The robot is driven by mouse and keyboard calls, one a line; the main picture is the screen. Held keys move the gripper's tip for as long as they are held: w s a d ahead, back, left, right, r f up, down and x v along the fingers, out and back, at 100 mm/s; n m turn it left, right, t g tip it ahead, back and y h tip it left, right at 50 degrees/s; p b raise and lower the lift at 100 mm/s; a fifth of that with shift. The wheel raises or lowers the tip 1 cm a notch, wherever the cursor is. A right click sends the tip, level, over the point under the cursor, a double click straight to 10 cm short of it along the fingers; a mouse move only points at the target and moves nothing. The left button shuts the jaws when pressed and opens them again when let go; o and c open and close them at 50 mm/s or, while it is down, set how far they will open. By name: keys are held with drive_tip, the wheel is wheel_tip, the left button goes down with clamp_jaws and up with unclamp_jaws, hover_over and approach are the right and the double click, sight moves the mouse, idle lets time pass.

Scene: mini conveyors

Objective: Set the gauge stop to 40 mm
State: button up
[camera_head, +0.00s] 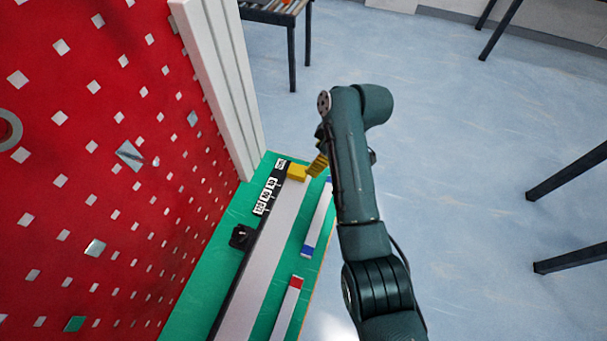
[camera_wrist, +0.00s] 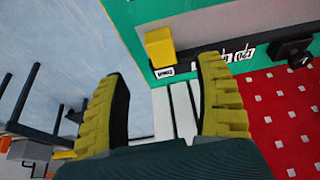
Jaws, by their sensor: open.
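A yellow block (camera_head: 297,172) sits on the pale rail (camera_head: 262,262) at its far end, beside a black scale plate (camera_head: 270,189) with white number labels. In the wrist view the yellow block (camera_wrist: 160,47) lies ahead of the gap between my fingertips, near the end label (camera_wrist: 164,73). A black clamp-like part (camera_head: 242,237) stands at the rail's edge, past the scale; I cannot tell which part is the gauge stop. My gripper (camera_head: 318,165) is close to the yellow block's right side in the head view. Its yellow ribbed fingers (camera_wrist: 162,72) are open and empty.
The rail lies on a green bench top (camera_head: 311,233) against a red perforated panel (camera_head: 90,130) and white uprights (camera_head: 222,80). Strips with red (camera_head: 296,282) and blue ends lie on the bench's right. Open floor (camera_head: 470,130) lies to the right.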

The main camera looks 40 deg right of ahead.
sight(304, 172)
drive_tip(key=b+x, duration=0.3)
drive_tip(key=x, duration=0.7)
clamp_jaws()
